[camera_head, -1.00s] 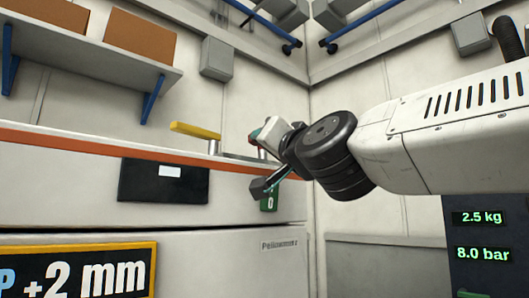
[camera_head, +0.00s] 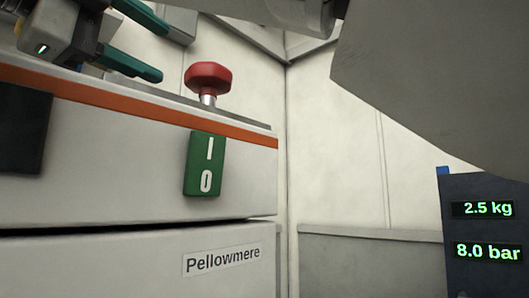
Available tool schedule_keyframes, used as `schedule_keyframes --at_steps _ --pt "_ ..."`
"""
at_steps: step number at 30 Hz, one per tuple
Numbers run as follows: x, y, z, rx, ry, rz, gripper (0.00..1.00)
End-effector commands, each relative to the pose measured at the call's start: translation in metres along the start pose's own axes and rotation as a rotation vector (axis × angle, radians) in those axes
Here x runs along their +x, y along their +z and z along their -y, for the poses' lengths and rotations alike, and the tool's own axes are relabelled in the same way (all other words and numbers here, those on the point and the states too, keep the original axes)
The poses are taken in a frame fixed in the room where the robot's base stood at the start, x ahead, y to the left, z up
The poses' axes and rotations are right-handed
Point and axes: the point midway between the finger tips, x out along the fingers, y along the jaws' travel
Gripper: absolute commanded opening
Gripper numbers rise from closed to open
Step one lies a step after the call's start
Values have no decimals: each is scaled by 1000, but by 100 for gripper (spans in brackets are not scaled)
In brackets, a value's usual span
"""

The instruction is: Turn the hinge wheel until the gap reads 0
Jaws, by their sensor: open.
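My gripper (camera_head: 160,50) is at the upper left, with its two teal fingers apart and nothing visible between them. Its fingers point right, toward a red knob (camera_head: 208,78) on a short silver stem. The knob stands on top of the white machine (camera_head: 100,185), just right of the fingers and apart from them in the picture. I cannot tell that this knob is the hinge wheel; no other wheel shows clearly. The gap display is out of view now.
A dark panel (camera_head: 20,130) is at the left edge. A dark display unit (camera_head: 480,235) reads 2.5 kg and 8.0 bar at the right. My arm covers the upper right.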

Motion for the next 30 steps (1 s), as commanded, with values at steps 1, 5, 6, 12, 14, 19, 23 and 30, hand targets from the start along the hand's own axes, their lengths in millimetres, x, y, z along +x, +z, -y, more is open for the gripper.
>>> schedule_keyframes --at_steps 1,5,6,12,14,19,23,30 --pt "6 0 0 0 0 -1 51" --pt "28 0 1 0 -1 -1 51" --pt "37 -1 1 1 -1 -2 51" --pt "78 0 1 1 -2 -3 51" --pt "88 0 1 1 -2 -2 51" --pt "109 -1 1 0 -2 -3 51" --pt "114 0 0 0 -3 -1 51" --pt "115 0 1 1 -3 -1 51"
